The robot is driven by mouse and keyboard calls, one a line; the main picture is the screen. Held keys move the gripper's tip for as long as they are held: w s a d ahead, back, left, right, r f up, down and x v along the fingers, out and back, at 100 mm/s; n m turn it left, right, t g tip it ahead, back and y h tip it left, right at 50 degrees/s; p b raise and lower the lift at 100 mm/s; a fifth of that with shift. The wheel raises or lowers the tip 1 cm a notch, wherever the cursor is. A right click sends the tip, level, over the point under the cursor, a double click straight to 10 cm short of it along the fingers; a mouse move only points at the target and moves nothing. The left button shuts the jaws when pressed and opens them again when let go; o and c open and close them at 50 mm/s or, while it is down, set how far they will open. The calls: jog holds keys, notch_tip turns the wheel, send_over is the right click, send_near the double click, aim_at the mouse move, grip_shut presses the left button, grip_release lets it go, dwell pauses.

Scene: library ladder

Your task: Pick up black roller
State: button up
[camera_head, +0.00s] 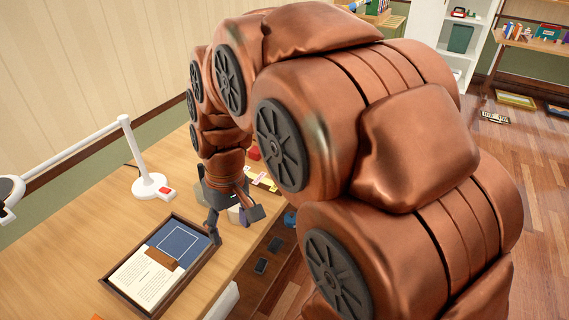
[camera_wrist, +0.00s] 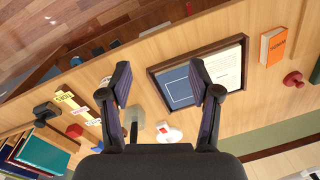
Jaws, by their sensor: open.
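My gripper (camera_head: 236,224) points down over the wooden desk near its front edge, and its two dark fingers are spread. In the wrist view my gripper (camera_wrist: 160,77) is open with nothing held between the fingertips. A small black object (camera_wrist: 47,110) lies left of the fingers beside yellow labelled strips; it may be the black roller, but its shape is too small to be sure. In the head view my arm hides much of the desk behind the gripper.
A framed tray (camera_head: 205,254) with a blue and white sheet lies left of the gripper. A white lamp base (camera_head: 151,187) stands behind it. A red object (camera_wrist: 75,131), books (camera_wrist: 42,150) and an orange book (camera_wrist: 274,46) are on the desk. The wall borders its left side.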

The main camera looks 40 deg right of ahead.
jog(key=w+d+f+t, duration=0.2)
jog(key=w+d, duration=1.3)
jog(key=d, duration=0.1)
jog(key=w+d+f+t+h, duration=0.1)
jog(key=w+d+f, duration=0.2)
jog(key=d, duration=0.9)
jog(key=w+d+f+t, duration=0.2)
jog(key=w+d+f, duration=0.15)
jog(key=d, duration=0.75)
jog(key=shift+m, duration=0.4)
jog(key=shift+s+p+x, duration=0.15)
jog(key=shift+p+x, duration=0.3)
jog(key=shift+x, duration=1.45)
jog(key=shift+s+p+x, duration=0.15)
jog(key=shift+p+x, duration=0.3)
jog(key=shift+x, duration=1.45)
jog(key=shift+d+f, duration=0.15)
grip_shut()
